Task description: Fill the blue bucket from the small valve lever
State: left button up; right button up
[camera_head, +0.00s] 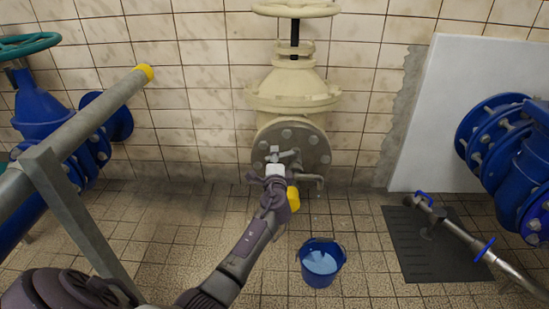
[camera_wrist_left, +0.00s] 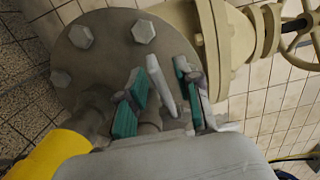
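The blue bucket (camera_head: 304,277) stands upright on the tiled floor, below and slightly in front of the small spout (camera_head: 314,180) on the cream valve's round flange (camera_head: 317,150). A pale blue surface that looks like water shows inside it. My left gripper (camera_head: 275,168) is up at the flange, by the small valve. In the left wrist view, its teal-padded fingers (camera_wrist_left: 161,95) stand apart, with the pale small valve lever (camera_wrist_left: 164,88) between them. I see gaps beside the lever, so the grip looks open. My right gripper is not in view.
Large cream valve (camera_head: 293,90) stands against the tiled wall. Blue pipes stand at the left (camera_head: 42,105) and right (camera_head: 510,150). A metal pipe (camera_head: 455,232) lies over a dark floor grate (camera_head: 420,258) at the right.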

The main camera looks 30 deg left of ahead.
pick_arm(q)
jog(key=v, duration=1.2)
